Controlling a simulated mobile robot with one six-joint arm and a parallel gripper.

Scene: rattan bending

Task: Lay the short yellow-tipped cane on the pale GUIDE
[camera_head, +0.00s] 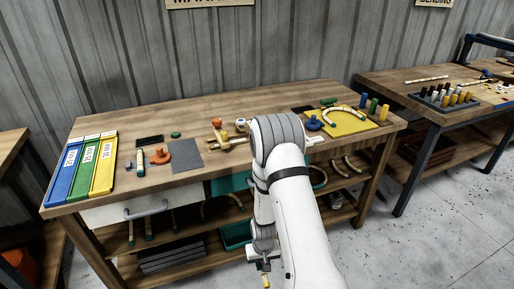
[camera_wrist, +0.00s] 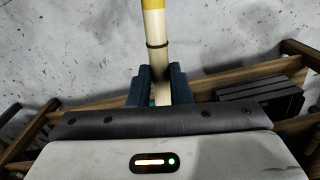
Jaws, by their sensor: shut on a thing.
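My gripper (camera_wrist: 159,86) is shut on a pale cane (camera_wrist: 155,50) with a yellow end and a dark band. In the wrist view the cane stands between the two blue-grey fingers, its yellow end at the top edge. In the head view my gripper (camera_head: 263,265) hangs low in front of the bench, below its top, and the cane's yellow tip (camera_head: 266,282) shows beneath it. A light wooden fixture (camera_head: 232,140) with pegs and knobs sits mid-bench, partly hidden by my arm; I cannot tell for sure that it is the pale GUIDE.
The bench (camera_head: 100,205) has blue, green and yellow trays (camera_head: 83,167) at left and a grey plate (camera_head: 186,155). A yellow board (camera_head: 340,122) with a curved cane stands at right. Below are a drawer (camera_head: 140,209) and a shelf of canes. A second table (camera_head: 390,83) stands right.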

